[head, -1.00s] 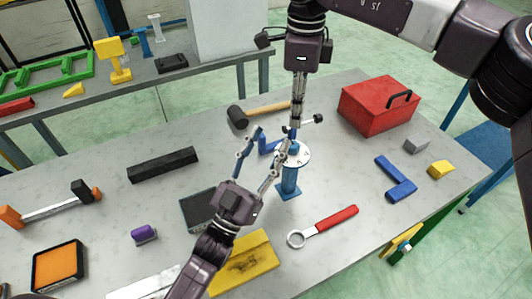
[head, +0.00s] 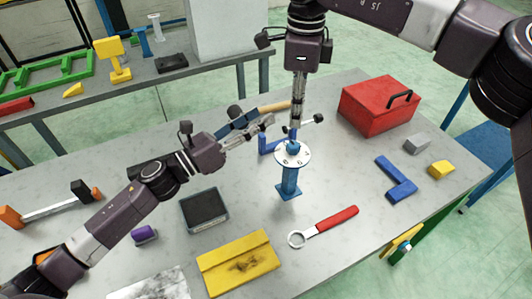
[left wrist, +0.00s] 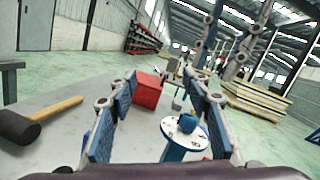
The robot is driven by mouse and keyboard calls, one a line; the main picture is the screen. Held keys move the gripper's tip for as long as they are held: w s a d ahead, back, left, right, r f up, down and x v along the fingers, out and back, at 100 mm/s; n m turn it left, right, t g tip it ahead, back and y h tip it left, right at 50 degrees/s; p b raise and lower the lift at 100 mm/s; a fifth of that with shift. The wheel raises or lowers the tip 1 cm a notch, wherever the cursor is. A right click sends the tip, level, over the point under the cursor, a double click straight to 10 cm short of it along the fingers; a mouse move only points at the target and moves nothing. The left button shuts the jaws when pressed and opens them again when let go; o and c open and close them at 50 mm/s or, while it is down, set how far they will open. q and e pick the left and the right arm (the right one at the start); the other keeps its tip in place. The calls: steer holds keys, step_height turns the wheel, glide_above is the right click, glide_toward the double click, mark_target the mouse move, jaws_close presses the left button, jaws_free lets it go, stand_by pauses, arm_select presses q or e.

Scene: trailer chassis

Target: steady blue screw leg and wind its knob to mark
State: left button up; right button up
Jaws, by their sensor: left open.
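The blue screw leg (head: 290,181) stands upright on the grey table, with a white round dial (head: 304,158) on top. Its dial and blue top also show in the left wrist view (left wrist: 175,131).
A hammer (head: 273,108) and a blue angle piece (head: 264,146) lie behind the leg. A red toolbox (head: 375,110) stands at right. A red-handled ring wrench (head: 335,220), yellow plate (head: 238,262) and dark box (head: 204,211) lie in front. Table around the leg's base is clear.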

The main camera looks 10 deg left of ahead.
arm_select(q)
step_height(320, 180, down, 2)
steer(key=s+m+g, duration=0.2)
steer(key=m, duration=0.2)
steer(key=m+g, duration=0.2)
glide_toward(291, 165)
steer(key=w+d+f, duration=0.2)
steer(key=w+f, duration=0.3)
steer(key=shift+h, duration=0.3)
steer(key=x, duration=0.8)
steer(key=shift+a+f, duration=0.1)
